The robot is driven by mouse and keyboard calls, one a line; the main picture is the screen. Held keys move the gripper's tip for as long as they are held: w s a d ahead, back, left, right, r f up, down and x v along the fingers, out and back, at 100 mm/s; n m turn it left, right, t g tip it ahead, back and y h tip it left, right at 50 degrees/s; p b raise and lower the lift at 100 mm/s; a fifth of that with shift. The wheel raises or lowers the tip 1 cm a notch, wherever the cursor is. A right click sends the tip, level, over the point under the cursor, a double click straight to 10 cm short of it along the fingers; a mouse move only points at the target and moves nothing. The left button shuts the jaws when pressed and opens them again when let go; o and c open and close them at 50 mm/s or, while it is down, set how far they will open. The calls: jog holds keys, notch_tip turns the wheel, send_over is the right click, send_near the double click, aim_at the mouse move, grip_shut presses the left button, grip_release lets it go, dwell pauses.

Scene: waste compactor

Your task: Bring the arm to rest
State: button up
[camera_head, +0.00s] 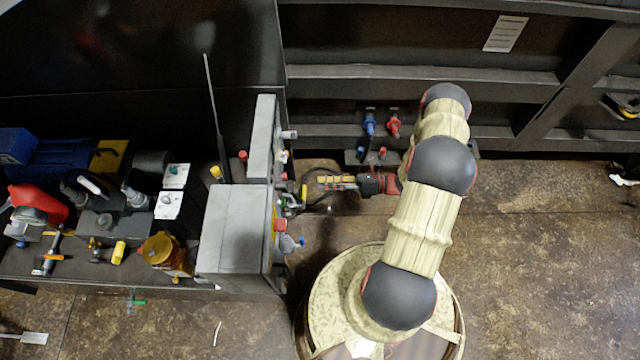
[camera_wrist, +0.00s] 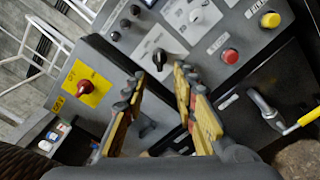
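My gripper (camera_head: 335,183) is at the end of my arm, which extends from the base and bends left toward a grey control box (camera_head: 232,228). It is close to the panel side of the box; touching or apart cannot be told in the head view. In the wrist view, my gripper (camera_wrist: 158,76) has its two yellow-and-black fingers spread with a gap between them. They point at the control panel (camera_wrist: 205,75). A black rotary knob (camera_wrist: 159,58) shows beyond the gap. Nothing is held between the fingers.
The panel carries a red switch on a yellow plate (camera_wrist: 84,87), a red button (camera_wrist: 230,56), a yellow button (camera_wrist: 270,19) and a lever (camera_wrist: 263,104). Blue and red valves (camera_head: 381,124) stand behind the arm. The bench on the left is cluttered. Floor at right (camera_head: 560,270) is clear.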

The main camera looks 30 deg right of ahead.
dwell(0.6)
jog(key=s+a+f+n+g, duration=0.2)
jog(key=s+a+n+g, duration=0.25)
jog(key=s+n, duration=0.2)
jog(key=s+d+r+n+g+h, duration=0.2)
jog(key=s+r+n+g+h, duration=0.1)
jog(key=s+r+n+g, duration=0.4)
notch_tip(320, 180, up, 24)
jog(key=w+f+n+t+h, duration=0.1)
jog(key=n+h, duration=1)
jog(key=n, duration=0.3)
jog(key=s+a+r+n+t, duration=0.1)
jog(key=a+r+n+t, duration=0.1)
jog(key=r, duration=0.7)
jog(key=s+a+r+n+t+h, duration=0.1)
jog(key=a+r+n+t, duration=0.2)
jog(key=r, duration=0.6)
jog(key=a+t, duration=0.2)
jog(key=a, duration=0.1)
jog(key=shift+s+a+n+h, duration=0.15)
jog(key=shift+a+n+h, duration=0.05)
jog(key=shift+n+h, duration=0.15)
